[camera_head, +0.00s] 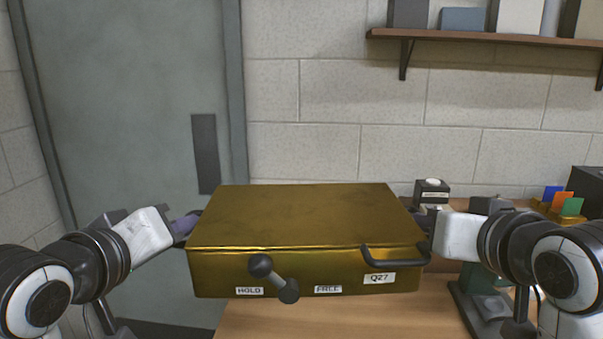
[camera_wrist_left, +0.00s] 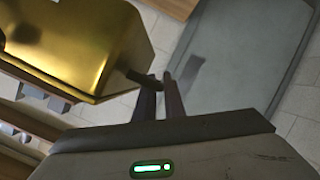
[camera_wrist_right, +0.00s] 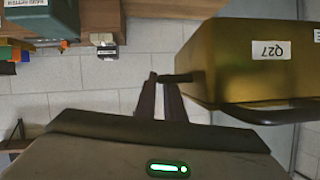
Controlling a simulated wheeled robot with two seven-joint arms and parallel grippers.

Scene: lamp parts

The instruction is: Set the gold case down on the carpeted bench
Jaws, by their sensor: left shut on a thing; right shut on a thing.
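The gold case (camera_head: 300,215) is held level in front of me, above and partly over a wooden surface (camera_head: 290,320). Its front carries labels reading HOLD, FREE and Q27, a dark lever and a dark bar handle. My left gripper (camera_head: 188,222) is shut on a small dark tab at its left side; the left wrist view shows the fingers (camera_wrist_left: 162,80) there. My right gripper (camera_head: 428,218) is shut on a similar tab at its right side, seen between the fingers (camera_wrist_right: 157,78) in the right wrist view. I see no carpeted surface.
A small black box (camera_head: 432,190), an organizer with coloured cards (camera_head: 560,203) and a green item (camera_head: 483,277) stand on the wooden surface at the right. A wall shelf (camera_head: 490,38) hangs above. A grey door (camera_head: 130,100) is at the left.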

